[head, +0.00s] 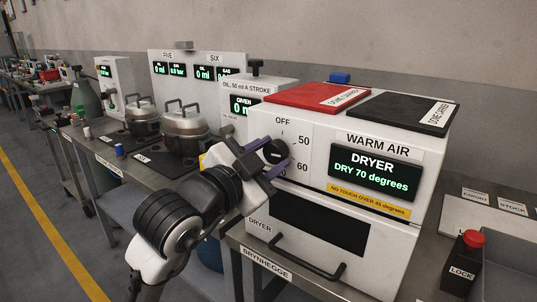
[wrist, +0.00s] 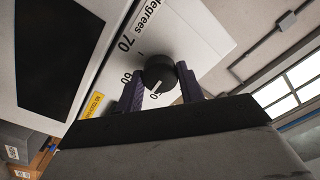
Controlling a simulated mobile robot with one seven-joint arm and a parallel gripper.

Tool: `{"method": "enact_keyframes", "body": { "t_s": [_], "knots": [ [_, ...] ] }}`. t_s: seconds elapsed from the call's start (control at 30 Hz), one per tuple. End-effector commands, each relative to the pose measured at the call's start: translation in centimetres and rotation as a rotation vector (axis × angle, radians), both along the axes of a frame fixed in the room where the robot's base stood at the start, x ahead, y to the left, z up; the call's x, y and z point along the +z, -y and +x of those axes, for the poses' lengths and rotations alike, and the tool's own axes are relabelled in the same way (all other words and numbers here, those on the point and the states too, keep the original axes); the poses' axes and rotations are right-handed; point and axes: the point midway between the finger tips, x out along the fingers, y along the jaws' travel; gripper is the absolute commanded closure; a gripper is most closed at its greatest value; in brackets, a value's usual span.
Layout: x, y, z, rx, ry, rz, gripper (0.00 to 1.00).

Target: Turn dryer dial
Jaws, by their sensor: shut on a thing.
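The dryer (head: 330,210) is a white box in the head view, with a display (head: 374,174) reading "DRYER, DRY 70 degrees". Its dial (head: 275,151) is a round black knob on the front face, with OFF, 50 and 60 printed beside it. My gripper (head: 264,158) reaches it from the lower left, its purple fingers on either side of the knob. In the wrist view the gripper (wrist: 160,86) is shut on the dial (wrist: 160,73). A white line on the knob points down towards the printed 50; 60 and 70 also show. The gripper hides part of the scale.
Red (head: 312,95) and black (head: 402,111) dome carrier pads lie on top of the dryer. Metal pots (head: 185,132) stand on the bench to the left. A lock post with a red button (head: 474,239) stands at the right. The floor at the left is clear.

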Motion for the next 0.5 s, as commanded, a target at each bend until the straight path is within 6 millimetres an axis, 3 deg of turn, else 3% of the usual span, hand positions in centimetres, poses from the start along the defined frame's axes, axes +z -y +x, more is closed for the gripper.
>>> {"method": "enact_keyframes", "body": {
  "t_s": [0.5],
  "knots": [
    [0.27, 0.17, -0.03, -0.003, -0.292, -0.397, 0.85]
  ]
}}
